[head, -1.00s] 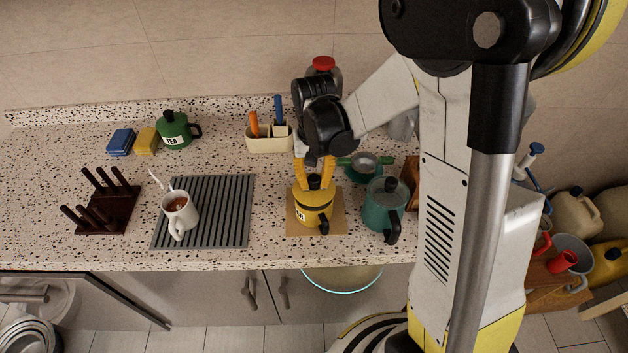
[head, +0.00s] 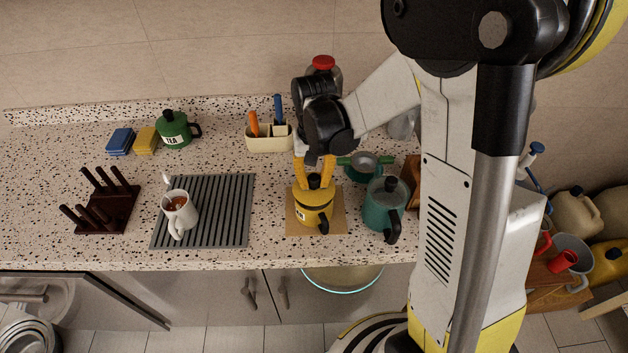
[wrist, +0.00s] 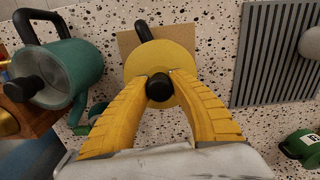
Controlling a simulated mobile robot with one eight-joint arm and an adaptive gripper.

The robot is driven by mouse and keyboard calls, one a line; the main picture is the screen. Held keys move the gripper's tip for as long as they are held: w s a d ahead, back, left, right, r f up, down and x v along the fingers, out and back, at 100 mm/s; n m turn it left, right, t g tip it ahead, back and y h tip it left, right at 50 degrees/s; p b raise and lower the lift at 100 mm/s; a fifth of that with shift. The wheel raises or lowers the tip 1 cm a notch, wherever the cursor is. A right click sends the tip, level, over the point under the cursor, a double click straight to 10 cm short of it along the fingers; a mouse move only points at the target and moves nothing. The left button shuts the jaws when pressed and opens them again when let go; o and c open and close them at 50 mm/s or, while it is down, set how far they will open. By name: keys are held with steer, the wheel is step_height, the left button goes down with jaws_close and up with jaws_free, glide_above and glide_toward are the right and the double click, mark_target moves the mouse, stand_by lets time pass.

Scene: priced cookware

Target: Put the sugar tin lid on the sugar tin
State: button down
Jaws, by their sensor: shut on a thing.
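The yellow sugar tin (head: 312,209) stands upright on a brown square board in the head view, its black handle toward the front. The yellow sugar tin lid (head: 314,189) is at the top of the tin, with no clear gap between them. My gripper (head: 314,178) points down from above and is shut on the lid's black knob. In the wrist view the yellow lid (wrist: 163,64) covers the tin's opening, and my yellow fingers (wrist: 158,88) are on either side of the black knob. Whether the lid is fully seated I cannot tell.
A teal lidded pot (head: 383,207) stands close to the right of the board (head: 335,222). A small green pan (head: 365,167) is behind it. A white mug (head: 179,214) stands on the grey drying mat (head: 228,215) to the left. The cream utensil holder (head: 268,144) is behind.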

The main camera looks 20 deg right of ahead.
mark_target(314, 176)
steer(key=shift+f, duration=0.15)
steer(key=shift+f+b, duration=0.85)
steer(key=shift+b, duration=0.05)
steer(key=shift+f+b, duration=0.25)
steer(key=shift+b, duration=0.15)
stand_by(0.7)
steer(key=shift+f, duration=0.15)
steer(key=c, duration=0.5)
jaws_free()
stand_by(0.3)
steer(key=r, duration=1.2)
steer(key=shift+w+r, duration=0.1)
steer(key=shift+w, duration=0.15)
steer(key=shift+s, duration=0.15)
